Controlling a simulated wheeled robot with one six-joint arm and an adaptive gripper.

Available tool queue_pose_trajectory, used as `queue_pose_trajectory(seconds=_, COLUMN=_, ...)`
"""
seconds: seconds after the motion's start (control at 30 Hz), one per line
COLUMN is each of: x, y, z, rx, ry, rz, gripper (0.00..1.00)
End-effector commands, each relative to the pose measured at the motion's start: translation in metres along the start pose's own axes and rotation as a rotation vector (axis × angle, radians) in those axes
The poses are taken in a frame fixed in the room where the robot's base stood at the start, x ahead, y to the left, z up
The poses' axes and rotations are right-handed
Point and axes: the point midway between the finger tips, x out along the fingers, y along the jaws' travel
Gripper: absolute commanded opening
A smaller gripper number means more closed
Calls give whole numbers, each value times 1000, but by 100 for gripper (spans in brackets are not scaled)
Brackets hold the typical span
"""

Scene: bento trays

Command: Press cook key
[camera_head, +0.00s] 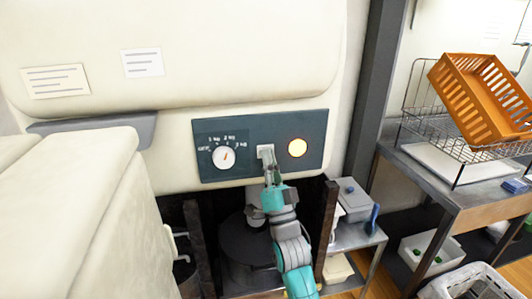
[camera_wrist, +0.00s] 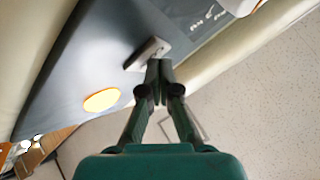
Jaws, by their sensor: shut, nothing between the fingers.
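The cook key (camera_head: 265,150) is a small pale rectangular key on the dark control panel (camera_head: 205,172) of a large cream machine. A round lamp (camera_head: 297,147) glows yellow to its right, and a white dial (camera_head: 223,157) is to its left. My gripper (camera_head: 269,160) is shut and empty, with its tips at the lower part of the key. In the wrist view the closed fingertips (camera_wrist: 159,64) meet the edge of the pale key (camera_wrist: 147,54). I cannot tell whether the key is pushed in. The glowing lamp also shows there (camera_wrist: 101,100).
Below the panel is a dark recess with a round dark vessel (camera_head: 246,250) between two posts. At the right are an orange crate (camera_head: 480,100) in a wire rack (camera_head: 420,125) on a metal table, and a small box (camera_head: 352,195) on a low stand. A cream block fills the lower left.

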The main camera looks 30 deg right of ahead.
Motion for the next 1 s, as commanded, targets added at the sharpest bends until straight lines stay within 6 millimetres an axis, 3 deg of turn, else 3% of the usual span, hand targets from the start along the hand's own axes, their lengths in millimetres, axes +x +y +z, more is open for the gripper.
queue_pose_trajectory(seconds=1.0, x=-11, y=-8, z=-8, rx=0, ry=-1, rz=0, gripper=0)
